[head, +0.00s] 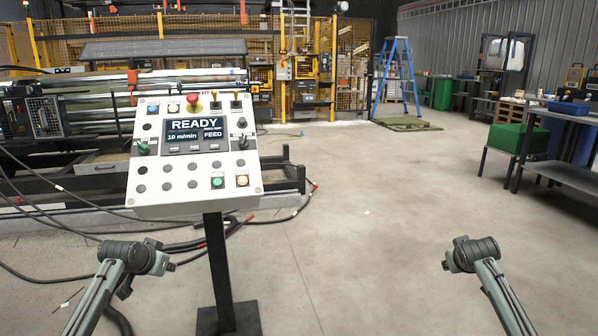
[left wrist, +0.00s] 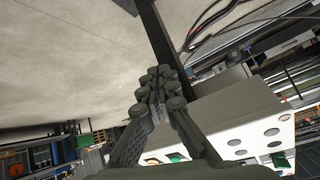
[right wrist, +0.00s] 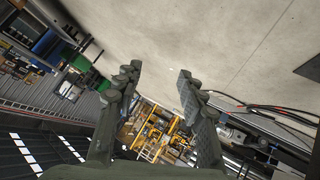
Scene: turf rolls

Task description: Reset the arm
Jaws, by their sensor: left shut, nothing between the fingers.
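My left gripper (head: 160,262) is in the lower left of the head view, in front of and left of the control panel's post, touching nothing that I can see. In the left wrist view its fingers (left wrist: 160,78) are together and empty. My right arm (head: 474,254) is raised at the lower right of the head view, over open floor. Its gripper shows clearly in the right wrist view (right wrist: 155,78), with the fingers wide apart and nothing between them. The control panel (head: 193,155) stands on a black post and its screen reads READY, 10 m/min, FEED.
Black cables (head: 60,225) lie on the floor at left, by a machine frame (head: 285,180). A blue ladder (head: 398,75) stands at the back. A workbench (head: 570,160) and green box (head: 517,140) are at right. The middle floor (head: 370,230) is clear.

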